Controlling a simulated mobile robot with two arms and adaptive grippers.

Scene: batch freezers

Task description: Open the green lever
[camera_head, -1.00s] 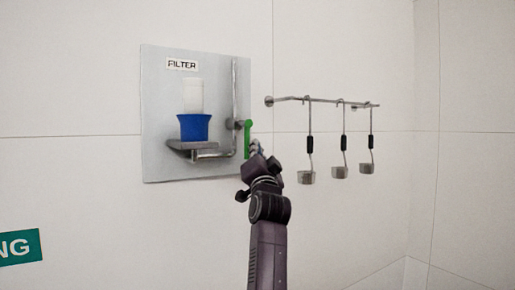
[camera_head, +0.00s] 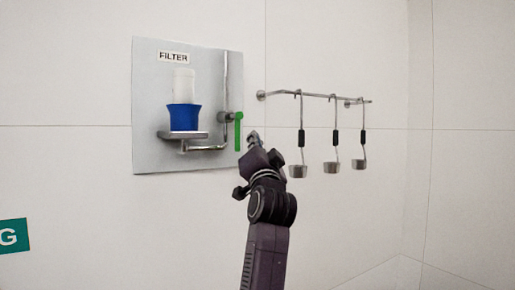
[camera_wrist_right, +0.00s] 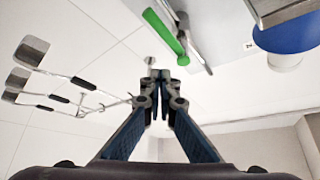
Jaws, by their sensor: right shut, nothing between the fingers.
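The green lever (camera_head: 238,131) hangs down from a valve on a steel pipe at the right edge of the filter panel. It also shows in the right wrist view (camera_wrist_right: 165,34), up and to the right of the fingertips. My right gripper (camera_head: 253,136) is shut and empty, just right of the lever in the head view, with a small gap between them. In the right wrist view its fingertips (camera_wrist_right: 155,77) are together, with nothing between them. My left gripper is not in view.
The grey filter panel (camera_head: 150,100) carries a blue cup (camera_head: 184,118) with a white cylinder (camera_head: 184,83), on a small shelf (camera_head: 180,135). To the right, a wall rail (camera_head: 315,95) holds several ladles (camera_head: 331,166). A green sign (camera_head: 12,236) is at lower left.

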